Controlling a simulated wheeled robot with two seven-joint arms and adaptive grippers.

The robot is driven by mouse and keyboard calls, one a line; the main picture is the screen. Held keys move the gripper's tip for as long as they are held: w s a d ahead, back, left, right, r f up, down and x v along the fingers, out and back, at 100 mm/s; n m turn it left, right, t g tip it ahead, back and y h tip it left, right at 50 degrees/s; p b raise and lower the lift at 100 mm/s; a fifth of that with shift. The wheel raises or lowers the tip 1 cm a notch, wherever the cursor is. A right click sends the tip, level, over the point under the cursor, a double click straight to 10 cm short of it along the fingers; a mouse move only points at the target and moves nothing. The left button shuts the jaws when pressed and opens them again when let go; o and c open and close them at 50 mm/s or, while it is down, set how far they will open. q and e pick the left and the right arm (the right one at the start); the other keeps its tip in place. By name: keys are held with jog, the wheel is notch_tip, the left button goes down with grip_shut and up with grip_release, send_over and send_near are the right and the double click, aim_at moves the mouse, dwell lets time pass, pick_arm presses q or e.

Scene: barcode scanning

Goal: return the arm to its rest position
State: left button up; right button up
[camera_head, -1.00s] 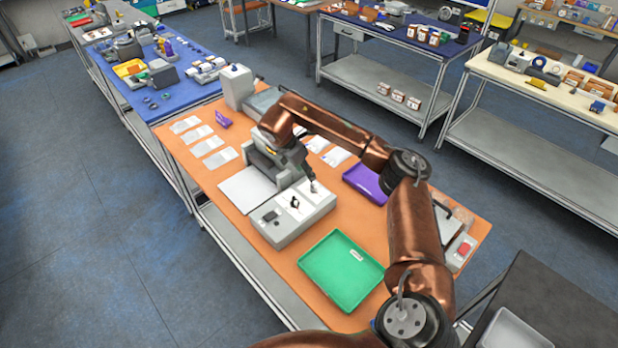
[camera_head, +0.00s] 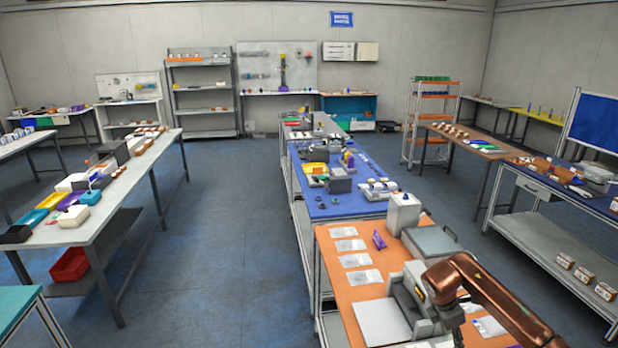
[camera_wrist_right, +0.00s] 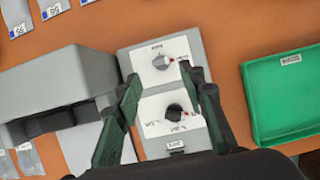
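My right arm (camera_head: 492,300), copper-coloured, reaches in from the lower right of the head view over the grey machine on the orange table. My right gripper (camera_wrist_right: 160,78) shows in the right wrist view with its two dark green fingers apart and nothing between them. Whether the fingertips touch the panel is unclear. In the head view the gripper is small and near the bottom edge. My left arm and gripper are not in view.
A green tray (camera_wrist_right: 283,105) lies beside the panel on the orange table (camera_head: 335,285). Clear bags (camera_head: 355,261) lie in a row left of the grey machine (camera_head: 408,310). Open blue floor (camera_head: 235,230) lies to the left.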

jog(key=x, duration=0.7)
